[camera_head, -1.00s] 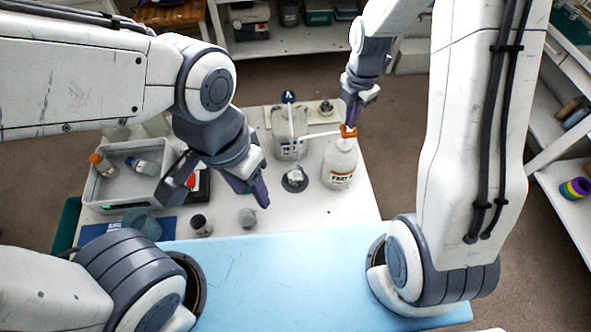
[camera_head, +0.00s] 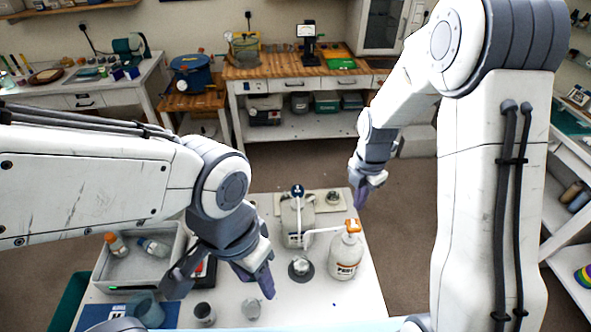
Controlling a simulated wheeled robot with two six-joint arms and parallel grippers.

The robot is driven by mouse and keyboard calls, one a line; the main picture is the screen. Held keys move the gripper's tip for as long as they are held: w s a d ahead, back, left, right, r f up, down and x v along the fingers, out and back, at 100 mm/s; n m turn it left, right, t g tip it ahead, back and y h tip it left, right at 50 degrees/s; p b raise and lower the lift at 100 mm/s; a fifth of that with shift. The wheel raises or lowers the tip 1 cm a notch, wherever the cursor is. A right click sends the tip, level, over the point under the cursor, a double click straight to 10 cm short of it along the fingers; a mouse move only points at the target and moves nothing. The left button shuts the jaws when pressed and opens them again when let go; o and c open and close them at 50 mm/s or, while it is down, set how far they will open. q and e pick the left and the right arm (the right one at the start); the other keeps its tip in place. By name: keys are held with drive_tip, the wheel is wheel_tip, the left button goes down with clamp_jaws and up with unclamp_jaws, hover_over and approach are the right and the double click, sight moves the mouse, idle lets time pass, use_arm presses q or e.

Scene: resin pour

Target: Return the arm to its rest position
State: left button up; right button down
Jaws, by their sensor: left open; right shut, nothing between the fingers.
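My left arm comes in from the left, and its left gripper (camera_head: 222,284) is open above the white table (camera_head: 330,298), near the grey tray. My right arm rises at the right side, and its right gripper (camera_head: 362,194) is shut and empty, pointing down past the table's back right edge. It is apart from the pump bottle (camera_head: 345,262), a white bottle with an orange cap and a long white spout. A second container (camera_head: 296,222) with a dark blue pump top stands left of it.
On the table are a grey tray (camera_head: 118,270) holding two small bottles, a dark cup (camera_head: 204,312), a small grey cup (camera_head: 251,308) and a teal cup (camera_head: 147,310) on a blue mat. A wooden-topped bench (camera_head: 300,70) stands behind, with open floor between.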

drive_tip(key=s+a+m+b, duration=0.6)
drive_tip(key=s+a+m, duration=0.1)
drive_tip(key=s, duration=0.5)
drive_tip(key=s+a+f+m+y+b, duration=0.1)
drive_tip(key=s+a+m+b, duration=0.6)
drive_tip(key=s+m, duration=0.3)
drive_tip(key=shift+s, duration=0.85)
drive_tip(key=shift+f, duration=0.1)
